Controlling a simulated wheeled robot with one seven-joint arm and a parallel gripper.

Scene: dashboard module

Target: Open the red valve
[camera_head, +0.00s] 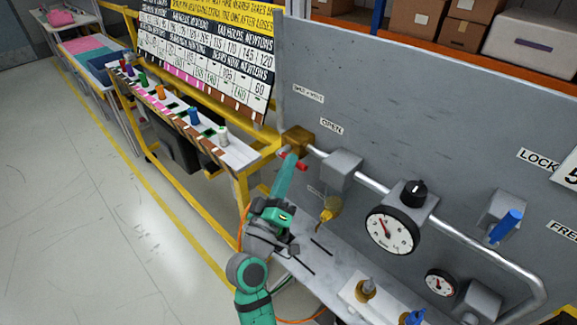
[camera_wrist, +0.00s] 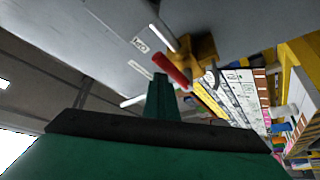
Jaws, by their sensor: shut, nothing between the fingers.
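The red valve handle (camera_head: 300,167) is a short red bar at the brass valve body (camera_head: 298,139), at the left end of a pipe on the grey panel. My teal gripper (camera_head: 289,160) reaches up to the handle, and its finger covers the handle's middle. In the wrist view the red handle (camera_wrist: 172,69) slants down to the right from near the brass body (camera_wrist: 199,48). My gripper (camera_wrist: 160,77) is shut and empty there, its tip close to the handle. I cannot tell whether they touch.
The grey panel (camera_head: 400,110) carries an "OPEN" label (camera_head: 331,126), a large gauge (camera_head: 392,230) and a blue handle (camera_head: 506,226). A yellow-framed rack with a tray of coloured items (camera_head: 194,116) stands left. Floor farther left is clear.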

